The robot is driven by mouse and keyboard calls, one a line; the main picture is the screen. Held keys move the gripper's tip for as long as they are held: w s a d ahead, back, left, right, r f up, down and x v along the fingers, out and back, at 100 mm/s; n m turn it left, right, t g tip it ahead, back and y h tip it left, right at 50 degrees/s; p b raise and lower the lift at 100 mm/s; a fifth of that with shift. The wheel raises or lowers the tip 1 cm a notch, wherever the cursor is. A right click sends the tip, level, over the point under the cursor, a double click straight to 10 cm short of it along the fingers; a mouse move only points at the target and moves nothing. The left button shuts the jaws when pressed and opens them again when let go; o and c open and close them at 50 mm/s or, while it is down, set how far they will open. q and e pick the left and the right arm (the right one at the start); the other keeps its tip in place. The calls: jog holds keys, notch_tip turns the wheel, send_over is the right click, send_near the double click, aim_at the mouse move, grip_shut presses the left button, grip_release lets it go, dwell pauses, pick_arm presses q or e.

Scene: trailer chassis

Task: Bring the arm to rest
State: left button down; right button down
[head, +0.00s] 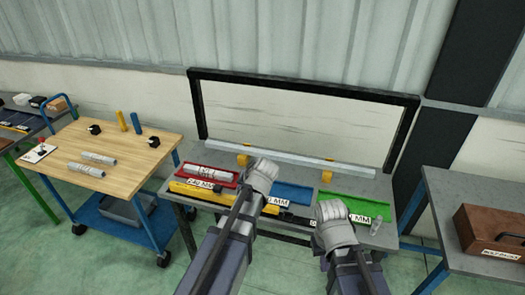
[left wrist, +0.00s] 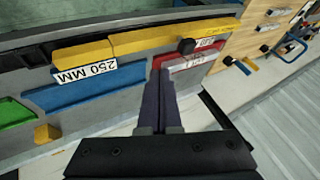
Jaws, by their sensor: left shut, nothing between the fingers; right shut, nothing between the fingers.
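My right gripper (head: 334,212) is in front of the green tray (head: 362,206) near the bench's front edge. It is shut and empty; its fingertips are hard to make out.
Grey tubes (head: 207,172) lie in the red tray. A yellow piece (head: 195,190) lies along the front. A wooden cart (head: 115,155) stands left; a brown box (head: 490,232) sits on the right table.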

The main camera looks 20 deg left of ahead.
pick_arm(q)
jog(key=s+d+f+m+g+h+b, duration=0.2)
jog(key=s+d+f, duration=0.2)
jog(key=s+d, duration=0.5)
jog(key=s+d+f+m+g+h+b, duration=0.2)
jog(key=s+d+f+g, duration=0.1)
jog(key=s+d, duration=0.6)
jog(key=shift+s+d+f+m, duration=0.2)
jog(key=shift+s+f+m, duration=0.1)
jog(key=shift+s+f, duration=0.4)
